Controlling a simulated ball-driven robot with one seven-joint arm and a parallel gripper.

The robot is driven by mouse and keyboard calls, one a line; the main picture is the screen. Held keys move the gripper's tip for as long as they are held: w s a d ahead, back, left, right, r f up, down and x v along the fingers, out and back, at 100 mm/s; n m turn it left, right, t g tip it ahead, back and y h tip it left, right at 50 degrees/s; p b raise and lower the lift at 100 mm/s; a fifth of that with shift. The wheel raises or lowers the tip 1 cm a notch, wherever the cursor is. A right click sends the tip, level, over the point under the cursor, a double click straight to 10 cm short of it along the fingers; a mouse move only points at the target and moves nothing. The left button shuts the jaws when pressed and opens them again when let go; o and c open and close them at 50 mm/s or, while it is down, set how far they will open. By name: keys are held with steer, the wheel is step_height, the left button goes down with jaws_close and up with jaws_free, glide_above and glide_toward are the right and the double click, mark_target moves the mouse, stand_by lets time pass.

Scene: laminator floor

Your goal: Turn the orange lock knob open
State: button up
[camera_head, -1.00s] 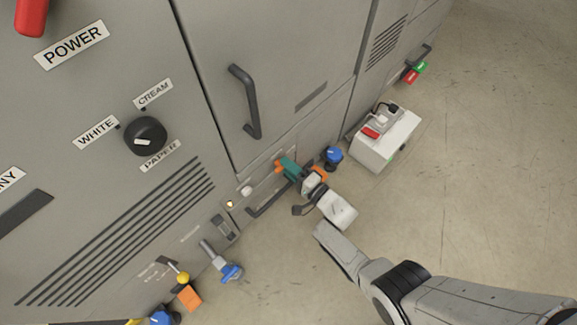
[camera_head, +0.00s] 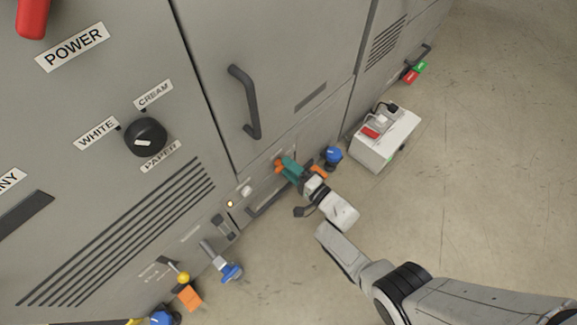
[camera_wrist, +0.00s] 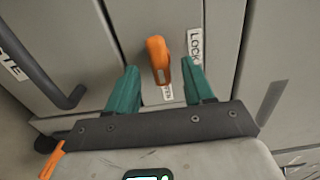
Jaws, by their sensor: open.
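The orange lock knob (camera_wrist: 158,58) shows in the wrist view as an elongated handle on the grey cabinet front, close to upright in the picture. A LOCK label (camera_wrist: 195,44) is to its right, and a second label (camera_wrist: 166,92), partly hidden by the knob, is below it. My gripper (camera_wrist: 158,80) is open, its two green fingers apart on either side of the knob's lower end. I cannot tell whether they touch it. In the head view my gripper (camera_head: 284,167) is at the cabinet's low front, and a small orange part of the knob (camera_head: 278,169) shows by the fingertips.
A dark door handle (camera_head: 247,102) is above my gripper, and a lower bar handle (camera_head: 265,204) is beside it. Blue knobs (camera_head: 333,154) stick out nearby. A white box (camera_head: 386,140) with a red switch stands on the floor to the right. Open floor lies beyond.

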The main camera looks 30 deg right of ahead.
steer(key=p+v, duration=0.2)
steer(key=v, duration=0.8)
steer(key=shift+p, duration=0.4)
